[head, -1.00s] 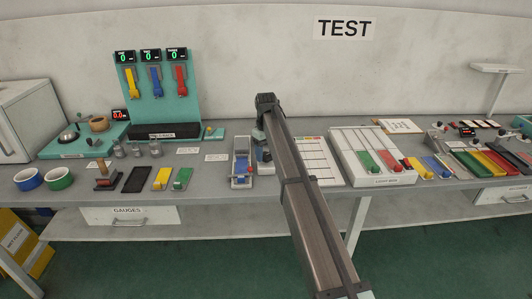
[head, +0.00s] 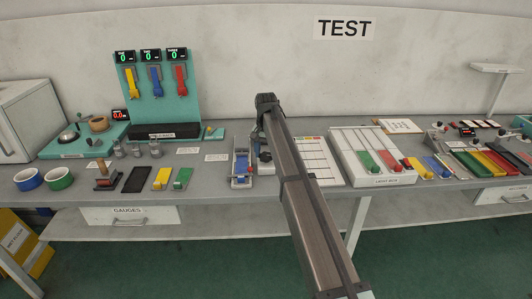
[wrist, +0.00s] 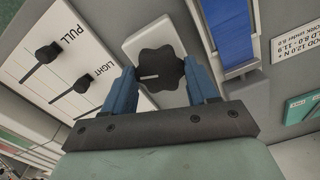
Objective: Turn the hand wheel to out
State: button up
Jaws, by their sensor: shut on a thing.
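The black lobed hand wheel (wrist: 160,70) sits on a white plate (wrist: 134,44) in the wrist view. A short white mark on its face lies nearly level in the picture. My gripper (wrist: 160,82) has its two blue fingers closed on opposite sides of the wheel. In the head view, my gripper (head: 262,148) is low over the bench beside the blue-and-grey device (head: 241,168). My arm hides the wheel there. No reading for "out" is legible on the plate.
In the wrist view, a white panel (wrist: 75,25) with black knobs, lettered PULL and LIGHT, lies close on the left. A blue strip (wrist: 228,30) stands close on the right.

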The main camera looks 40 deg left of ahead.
aim_at(266, 155)
jog(key=m, duration=1.4)
dwell(0.7)
jog(key=o, duration=1.1)
jog(key=shift+c, duration=0.2)
jog(key=shift+r, duration=0.1)
notch_tip(266, 155, up, 14)
